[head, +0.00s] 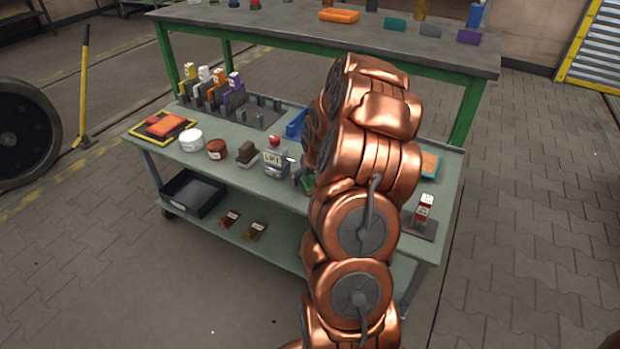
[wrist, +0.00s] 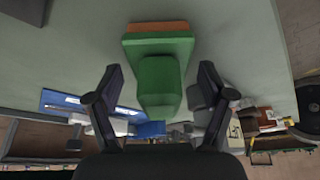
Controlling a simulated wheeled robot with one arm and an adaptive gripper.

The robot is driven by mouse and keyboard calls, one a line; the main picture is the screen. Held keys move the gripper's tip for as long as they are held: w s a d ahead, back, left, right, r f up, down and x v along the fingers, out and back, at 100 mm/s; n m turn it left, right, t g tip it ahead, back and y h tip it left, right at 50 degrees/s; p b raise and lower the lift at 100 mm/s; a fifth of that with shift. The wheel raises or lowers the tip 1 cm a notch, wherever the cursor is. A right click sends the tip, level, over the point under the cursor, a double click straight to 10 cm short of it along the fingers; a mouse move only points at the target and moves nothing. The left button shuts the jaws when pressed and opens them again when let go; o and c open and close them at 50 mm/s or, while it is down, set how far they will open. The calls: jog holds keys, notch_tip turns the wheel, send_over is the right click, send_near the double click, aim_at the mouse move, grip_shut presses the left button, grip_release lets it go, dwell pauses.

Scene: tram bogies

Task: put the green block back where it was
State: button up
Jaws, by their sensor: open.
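The green block (wrist: 160,82) is between my fingers in the wrist view. It has a wider green end (wrist: 158,46) with an orange strip (wrist: 157,27) beyond it. My gripper (wrist: 160,72) is open, with a gap on each side of the block. In the head view my arm covers most of this spot. Only a small green patch (head: 308,184) shows beside the arm, over the grey-green cart top. I cannot tell whether the block touches the cart top.
A grey labelled box (head: 275,162) stands close left of my gripper. A brown block (head: 245,153), brown jar (head: 216,149) and white jar (head: 190,140) are farther left. A blue tray (head: 296,124) is behind. A red-and-white box (head: 424,207) stands right of my arm.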

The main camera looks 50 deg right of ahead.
jog(key=shift+r, duration=0.1)
jog(key=v, duration=1.2)
jog(key=s+a+r+n+g+y, duration=0.1)
jog(key=s+a+r+n, duration=0.15)
jog(key=a, duration=0.85)
jog(key=s+a+r+n+g+y, duration=0.15)
jog(key=s+a, duration=0.25)
jog(key=a, duration=0.7)
jog(key=s+a+r+g, duration=0.1)
jog(key=s+a+g, duration=0.1)
jog(key=s+a, duration=0.4)
jog(key=s+a+r+n+g, duration=0.1)
jog(key=s+a+g, duration=0.1)
jog(key=s+a, duration=0.5)
jog(key=s+p, duration=0.1)
jog(key=s, duration=0.5)
jog(key=shift+a+n, duration=0.3)
jog(key=shift+a, duration=0.05)
jog(key=shift+w+r+h, duration=0.1)
jog(key=shift+h, duration=0.15)
